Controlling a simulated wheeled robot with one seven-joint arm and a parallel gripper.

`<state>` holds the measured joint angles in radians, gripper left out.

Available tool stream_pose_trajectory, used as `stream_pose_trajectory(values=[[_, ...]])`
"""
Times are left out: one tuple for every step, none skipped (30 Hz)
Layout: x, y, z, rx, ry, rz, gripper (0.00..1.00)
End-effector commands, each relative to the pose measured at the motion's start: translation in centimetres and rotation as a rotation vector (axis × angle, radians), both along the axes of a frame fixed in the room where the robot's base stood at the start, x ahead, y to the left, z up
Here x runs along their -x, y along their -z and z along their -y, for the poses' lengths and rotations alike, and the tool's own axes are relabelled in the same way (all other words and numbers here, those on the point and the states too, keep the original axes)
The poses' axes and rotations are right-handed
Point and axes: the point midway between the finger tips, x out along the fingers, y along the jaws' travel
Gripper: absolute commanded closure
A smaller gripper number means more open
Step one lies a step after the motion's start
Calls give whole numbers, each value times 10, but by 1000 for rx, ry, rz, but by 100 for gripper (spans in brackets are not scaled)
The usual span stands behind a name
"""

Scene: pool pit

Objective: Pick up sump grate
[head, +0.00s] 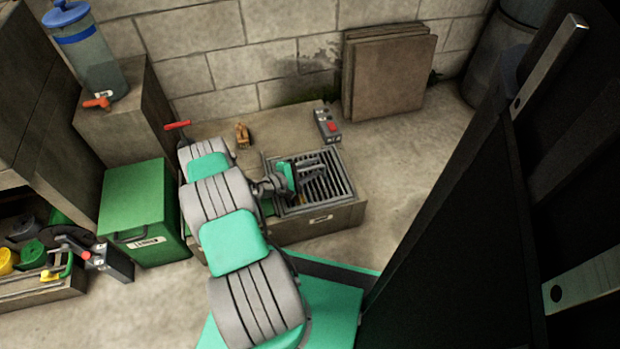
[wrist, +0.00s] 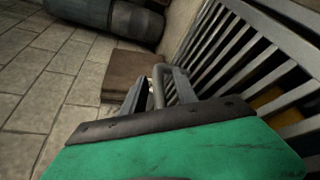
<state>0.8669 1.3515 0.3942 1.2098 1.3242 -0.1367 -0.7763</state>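The sump grate (head: 339,176) is a dark grey barred panel in a square frame. It lies on top of a low concrete block in the head view. Its bars (wrist: 222,50) fill the right side of the wrist view, tilted by the camera angle. My gripper (head: 318,166) is over the grate, with its two fingers apart. In the wrist view my gripper (wrist: 155,92) shows beyond the green palm, close beside the bars. A grey bent bar sits by the right finger; I cannot tell whether the fingers touch the grate. Something yellow-orange (wrist: 268,97) shows beneath the bars.
A grey box with a red button (head: 328,126) stands behind the grate, and a small orange-brown item (head: 243,135) lies left of it. Flat panels (head: 388,72) lean on the wall. A green box (head: 140,212) stands left. Open floor lies to the right.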

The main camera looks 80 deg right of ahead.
Motion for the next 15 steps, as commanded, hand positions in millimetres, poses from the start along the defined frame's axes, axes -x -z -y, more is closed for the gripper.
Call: stream_pose_trajectory(values=[[0,0,0,0,0,0,70],[0,0,0,0,0,0,72],[0,0,0,0,0,0,76],[0,0,0,0,0,0,78],[0,0,0,0,0,0,80],[0,0,0,0,0,0,84],[0,0,0,0,0,0,86],[0,0,0,0,0,0,89],[0,0,0,0,0,0,92],[0,0,0,0,0,0,94],[0,0,0,0,0,0,97],[0,0,0,0,0,0,100],[0,0,0,0,0,0,100],[0,0,0,0,0,0,100],[0,0,0,0,0,0,100]])
